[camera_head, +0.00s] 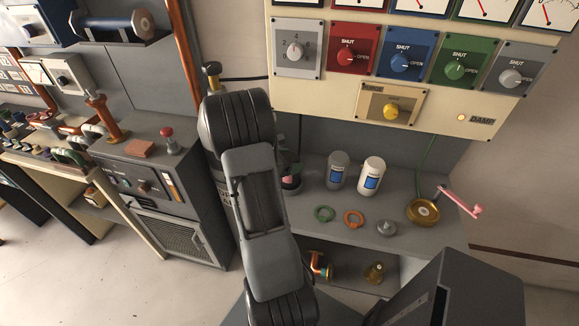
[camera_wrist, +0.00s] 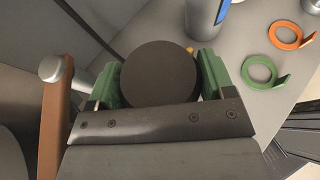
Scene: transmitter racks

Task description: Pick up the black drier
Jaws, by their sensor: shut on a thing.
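The black drier (camera_wrist: 158,72) shows in the wrist view as a round, dark top between the two green fingers of my gripper (camera_wrist: 160,80). The fingers are shut on its sides. In the head view my arm covers most of this spot. Only a small dark part of the drier (camera_head: 291,176) shows just right of the arm, at the left end of the grey shelf (camera_head: 330,217). I cannot tell whether its base touches the shelf.
A grey drier (camera_head: 338,171) and a white drier (camera_head: 371,176) stand to the right. A green ring (camera_head: 325,213), an orange ring (camera_head: 353,219), a grey metal part (camera_head: 386,228) and a brass pan with pink handle (camera_head: 423,211) lie on the shelf. A valve panel (camera_head: 400,75) hangs above.

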